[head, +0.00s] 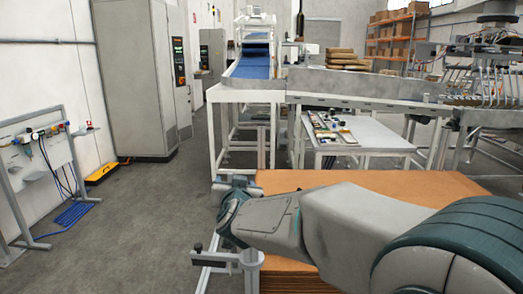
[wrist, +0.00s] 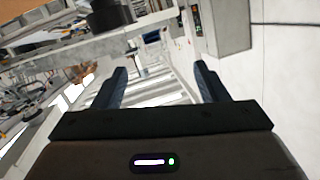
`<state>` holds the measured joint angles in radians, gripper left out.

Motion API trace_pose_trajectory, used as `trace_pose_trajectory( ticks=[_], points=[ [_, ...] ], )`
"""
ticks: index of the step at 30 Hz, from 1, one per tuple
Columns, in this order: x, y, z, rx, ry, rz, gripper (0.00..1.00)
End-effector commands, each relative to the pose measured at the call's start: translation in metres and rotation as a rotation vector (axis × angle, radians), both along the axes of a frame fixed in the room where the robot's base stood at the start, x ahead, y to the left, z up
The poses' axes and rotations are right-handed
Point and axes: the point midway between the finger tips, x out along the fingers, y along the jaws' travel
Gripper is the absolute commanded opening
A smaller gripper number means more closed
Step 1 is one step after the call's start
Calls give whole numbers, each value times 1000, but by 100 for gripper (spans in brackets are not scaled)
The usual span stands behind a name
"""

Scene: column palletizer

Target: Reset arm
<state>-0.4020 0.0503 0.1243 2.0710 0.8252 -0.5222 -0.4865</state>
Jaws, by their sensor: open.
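My arm stretches across the head view from the lower right to the left, low over a stack of brown cardboard sheets (head: 385,189). Its end lies near the left edge of the stack. I cannot make out the fingers in the head view. In the wrist view my gripper (wrist: 162,84) shows two dark fingers spread well apart. Nothing is between them. They point toward white frame parts and the floor beyond.
A white-framed conveyor with a blue belt (head: 250,69) stands ahead. A table (head: 370,134) with small items is right of it. A grey cabinet (head: 135,75) and a tool stand (head: 40,150) are on the left. The floor (head: 140,220) between is clear.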

Motion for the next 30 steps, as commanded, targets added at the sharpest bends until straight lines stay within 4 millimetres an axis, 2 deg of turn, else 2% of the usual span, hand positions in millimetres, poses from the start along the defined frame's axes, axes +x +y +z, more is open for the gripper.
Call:
trace_pose_trajectory(
  ticks=[2,8,11,15,21,25,30],
  points=[
    [-15,-17,-5,-17,72,61,67],
    [-69,-60,-42,-77,323,170,67],
    [-105,-89,-65,-113,473,185,67],
    [-164,-134,-97,-161,702,162,67],
    [-246,-190,-131,-211,988,70,67],
    [-278,-210,-140,-226,1096,21,67],
    [-291,-217,-144,-233,1140,1,67]
  ],
)
